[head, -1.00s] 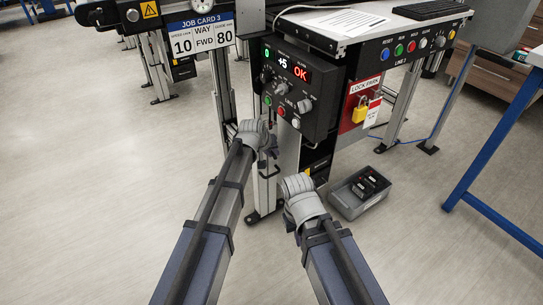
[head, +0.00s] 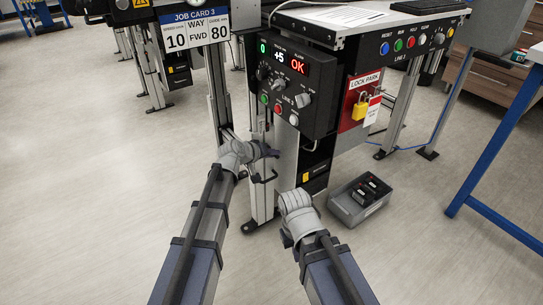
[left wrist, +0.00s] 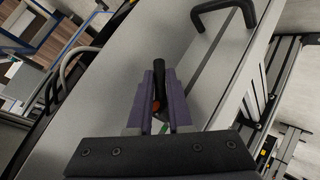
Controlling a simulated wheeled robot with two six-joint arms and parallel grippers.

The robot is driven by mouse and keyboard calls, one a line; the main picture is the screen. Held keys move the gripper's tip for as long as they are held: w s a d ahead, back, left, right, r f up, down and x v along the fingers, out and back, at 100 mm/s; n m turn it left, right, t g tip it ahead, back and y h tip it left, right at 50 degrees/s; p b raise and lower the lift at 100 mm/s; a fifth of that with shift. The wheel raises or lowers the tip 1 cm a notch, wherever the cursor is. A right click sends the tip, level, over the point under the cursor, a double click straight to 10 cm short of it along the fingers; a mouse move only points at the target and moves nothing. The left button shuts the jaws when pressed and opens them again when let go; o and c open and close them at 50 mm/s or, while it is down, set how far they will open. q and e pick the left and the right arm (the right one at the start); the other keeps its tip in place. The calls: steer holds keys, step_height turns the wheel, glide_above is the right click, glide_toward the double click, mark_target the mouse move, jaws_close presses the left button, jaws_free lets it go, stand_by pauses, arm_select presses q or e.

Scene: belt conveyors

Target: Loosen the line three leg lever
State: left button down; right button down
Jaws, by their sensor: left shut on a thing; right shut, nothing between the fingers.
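The line three leg lever (left wrist: 158,75) is a black handle with a reddish part low on it, seen in the left wrist view between my purple fingers. My left gripper (left wrist: 159,100) is shut on it. In the head view my left gripper (head: 268,150) is at the front leg (head: 262,195) of line three, below the control panel; the lever itself is hard to make out there. My right gripper (head: 287,239) is lower and to the right of that leg, shut and empty; its fingertips are mostly hidden by my wrist.
The line three control panel (head: 285,85) reads +5 and OK above my left gripper. A black bracket handle (left wrist: 225,14) is near the lever. A grey box (head: 362,200) lies on the floor at right. A yellow padlock (head: 361,106) hangs on a red board. Floor in front is clear.

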arm_select(q)
steer(key=c, duration=0.8)
jaws_free()
steer(key=shift+c, duration=0.2)
steer(key=p+v, duration=0.4)
steer(key=v, duration=0.4)
steer(key=shift+f, duration=0.1)
